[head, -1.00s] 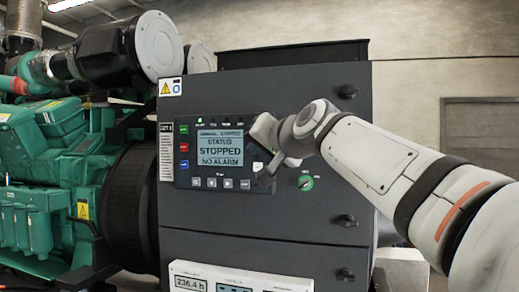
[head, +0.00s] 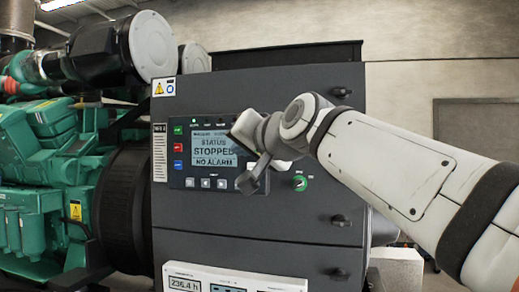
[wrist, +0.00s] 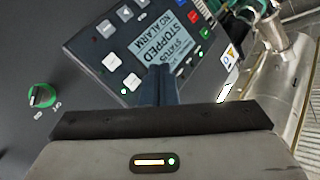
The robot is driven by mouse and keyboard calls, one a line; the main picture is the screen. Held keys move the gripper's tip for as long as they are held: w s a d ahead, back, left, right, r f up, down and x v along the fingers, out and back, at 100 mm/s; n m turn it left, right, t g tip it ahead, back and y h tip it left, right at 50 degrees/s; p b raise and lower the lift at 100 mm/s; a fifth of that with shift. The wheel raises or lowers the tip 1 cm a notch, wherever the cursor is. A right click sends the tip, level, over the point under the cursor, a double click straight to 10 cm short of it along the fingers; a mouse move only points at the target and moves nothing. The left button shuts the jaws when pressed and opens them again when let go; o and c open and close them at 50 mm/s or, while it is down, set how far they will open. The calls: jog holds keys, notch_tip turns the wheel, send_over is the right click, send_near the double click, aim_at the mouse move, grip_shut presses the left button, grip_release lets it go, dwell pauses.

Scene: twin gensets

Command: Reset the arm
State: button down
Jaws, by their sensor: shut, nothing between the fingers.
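My gripper (head: 250,182) is shut and empty, in front of the right part of the control panel (head: 178,186) on the dark cabinet. In the wrist view, my gripper's dark fingers (wrist: 158,72) are together and overlap the lower edge of the display (wrist: 160,42). I cannot tell whether they touch the panel. The display reads STATUS STOPPED, NO ALARM. My white arm reaches in from the right, and my wrist hides the panel's right side in the head view.
A green key switch (head: 300,183) sits right of the panel and also shows in the wrist view (wrist: 42,95). Black latches (head: 341,221) stick out along the cabinet's right edge. The green engine (head: 40,160) stands left. A white meter box (head: 235,279) is below.

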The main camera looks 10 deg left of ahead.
dwell(0.3)
jog(key=d+f+g+h, duration=0.15)
jog(key=d+f, duration=0.25)
jog(key=f, duration=0.4)
jog(key=d+f+g+h, duration=0.15)
jog(key=d+f, duration=0.25)
jog(key=f, duration=0.4)
jog(key=s+d+f+g+h, duration=0.2)
jog(key=s+d+f, duration=0.3)
jog(key=f, duration=0.5)
jog(key=s+d+f+g+h, duration=0.2)
jog(key=s+d+f, duration=0.4)
jog(key=s+f, duration=0.2)
jog(key=s+d+f+g+h, duration=0.2)
jog(key=s+d+f, duration=0.4)
jog(key=f, duration=0.6)
jog(key=shift+s+d+f+g+h, duration=0.2)
jog(key=shift+s+f+g+h, duration=0.2)
jog(key=shift+g, duration=0.1)
